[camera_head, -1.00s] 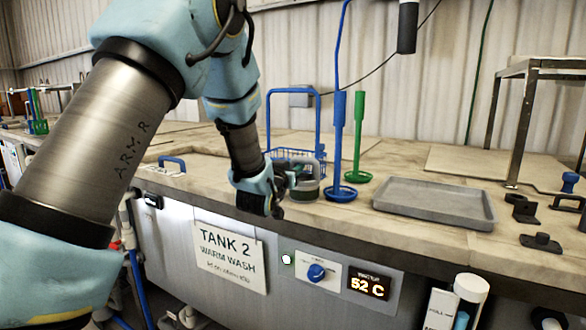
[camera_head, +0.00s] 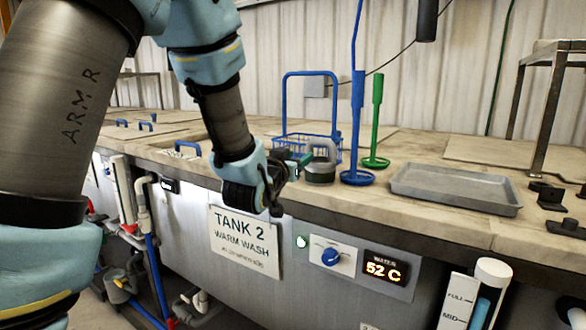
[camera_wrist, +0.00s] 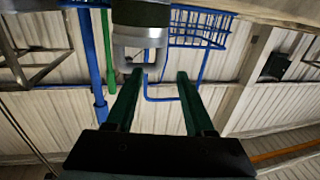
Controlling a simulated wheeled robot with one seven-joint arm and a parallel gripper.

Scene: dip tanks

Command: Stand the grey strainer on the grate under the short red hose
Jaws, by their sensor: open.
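A small round vessel with a grey looped handle and a dark greenish lower part (camera_head: 320,173) stands on the worktop beside the blue wire basket; it looks like the strainer, but I cannot be sure. It also shows at the top of the wrist view, handle lowest (camera_wrist: 140,40). My gripper (camera_head: 297,160) is just left of it, low over the worktop's front edge. In the wrist view my gripper (camera_wrist: 160,75) is open, with nothing between its dark green fingers; the handle is beyond the fingertips, left of centre. No grate or short red hose is recognisable.
The blue wire basket (camera_head: 295,141) is behind the vessel. A blue plunger-like tool (camera_head: 357,130) and a green one (camera_head: 376,120) stand to its right, then a grey tray (camera_head: 455,190). A metal frame (camera_head: 545,110) stands far right. A TANK 2 sign (camera_head: 243,240) hangs in front.

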